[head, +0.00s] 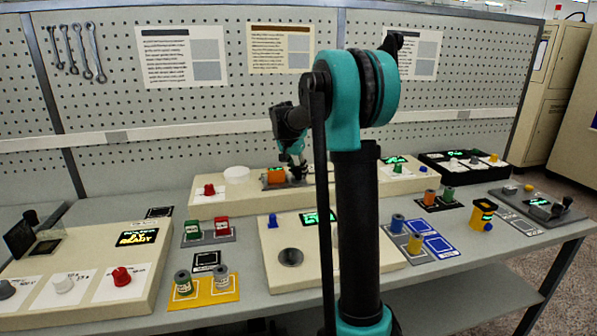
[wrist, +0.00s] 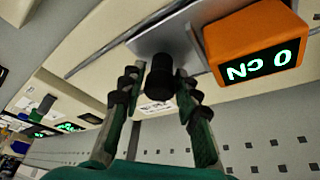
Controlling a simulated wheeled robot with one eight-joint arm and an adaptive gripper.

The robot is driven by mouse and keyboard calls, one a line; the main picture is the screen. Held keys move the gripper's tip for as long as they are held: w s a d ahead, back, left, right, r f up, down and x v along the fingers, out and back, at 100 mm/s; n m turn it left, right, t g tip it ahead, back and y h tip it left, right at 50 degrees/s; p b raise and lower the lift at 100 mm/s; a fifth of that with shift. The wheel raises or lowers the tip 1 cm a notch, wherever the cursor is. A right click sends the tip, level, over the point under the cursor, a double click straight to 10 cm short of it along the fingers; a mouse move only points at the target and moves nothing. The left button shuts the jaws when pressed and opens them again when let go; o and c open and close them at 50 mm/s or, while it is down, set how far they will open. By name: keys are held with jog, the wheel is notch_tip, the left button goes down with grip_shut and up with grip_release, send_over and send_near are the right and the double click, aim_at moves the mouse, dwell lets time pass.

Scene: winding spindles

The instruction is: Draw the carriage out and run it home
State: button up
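The carriage is an orange block (head: 276,176) with a lit display, beside a grey plate on the long cream unit at the back of the bench. In the wrist view the orange block (wrist: 255,42) is at the upper right, its display upside down. A black knob (wrist: 160,84) sticks out from the grey plate (wrist: 160,42). My gripper (wrist: 161,85) has one dark finger on each side of the knob. I cannot tell whether both fingers touch it. In the head view my gripper (head: 297,170) is just right of the orange block, partly dark and small.
A thin rail (wrist: 95,55) runs along the unit. A white round cap (head: 236,173) and a red knob (head: 209,189) are to the left. A cream box with a blue knob (head: 272,220) stands in front. Several spools (head: 183,282) stand on coloured mats nearer the front.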

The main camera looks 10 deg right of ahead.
grip_shut()
jog(key=d, duration=1)
jog(key=shift+d, duration=0.25)
jog(key=o, duration=0.5)
grip_release()
jog(key=shift+r, duration=0.1)
jog(key=v, duration=1.1)
jog(key=shift+r, duration=0.35)
jog(key=shift+s+a, duration=0.1)
jog(key=shift+s, duration=0.05)
